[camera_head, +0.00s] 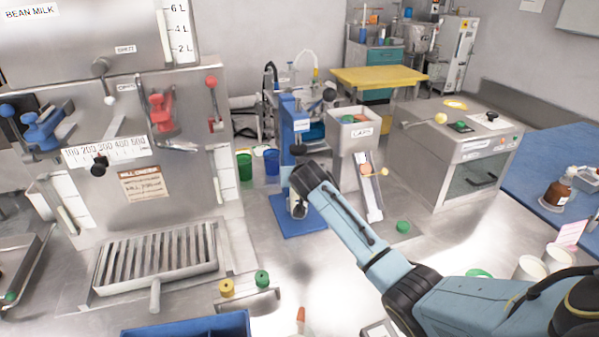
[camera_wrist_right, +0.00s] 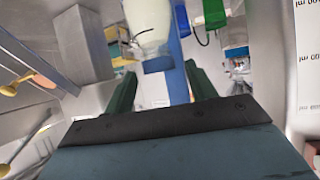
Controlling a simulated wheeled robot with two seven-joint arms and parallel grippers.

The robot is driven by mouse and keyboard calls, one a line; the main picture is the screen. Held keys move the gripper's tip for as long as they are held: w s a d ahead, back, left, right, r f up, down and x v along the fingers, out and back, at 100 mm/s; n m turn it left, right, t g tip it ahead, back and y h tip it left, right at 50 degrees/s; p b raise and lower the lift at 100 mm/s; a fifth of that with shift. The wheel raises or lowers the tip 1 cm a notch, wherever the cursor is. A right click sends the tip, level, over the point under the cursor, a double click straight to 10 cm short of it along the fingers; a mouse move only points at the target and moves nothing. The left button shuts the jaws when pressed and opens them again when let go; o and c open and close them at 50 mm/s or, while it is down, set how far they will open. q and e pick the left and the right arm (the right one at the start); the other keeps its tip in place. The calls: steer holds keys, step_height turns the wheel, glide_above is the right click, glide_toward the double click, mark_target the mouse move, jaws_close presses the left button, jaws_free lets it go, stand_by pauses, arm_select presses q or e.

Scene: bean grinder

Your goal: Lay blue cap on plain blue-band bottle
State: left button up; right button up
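My right arm reaches in from the lower right in the head view, its gripper (camera_head: 299,192) at the blue stand (camera_head: 289,125). In the right wrist view, the two dark green fingers of this gripper (camera_wrist_right: 160,78) stand apart. A whitish bottle (camera_wrist_right: 150,22), cut off by the top edge, shows beyond them. Its near end is a blue part (camera_wrist_right: 158,64), seen between the fingers with a little room at each side. I cannot tell whether this is the cap or the band. The arm and stand largely hide this spot in the head view. My left gripper is out of view.
A caps bin (camera_head: 353,133) with a sloping chute (camera_head: 371,190) stands right of the blue stand. A green cup (camera_head: 244,166) and a blue cup (camera_head: 271,166) are behind left. Yellow (camera_head: 227,287) and green (camera_head: 262,277) caps lie in front. A steel machine (camera_head: 140,190) fills the left.

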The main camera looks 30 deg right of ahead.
steer(key=shift+r, duration=0.25)
steer(key=p+v, duration=0.1)
steer(key=v, duration=1.1)
steer(key=shift+r+p, duration=0.35)
steer(key=shift+p, duration=0.05)
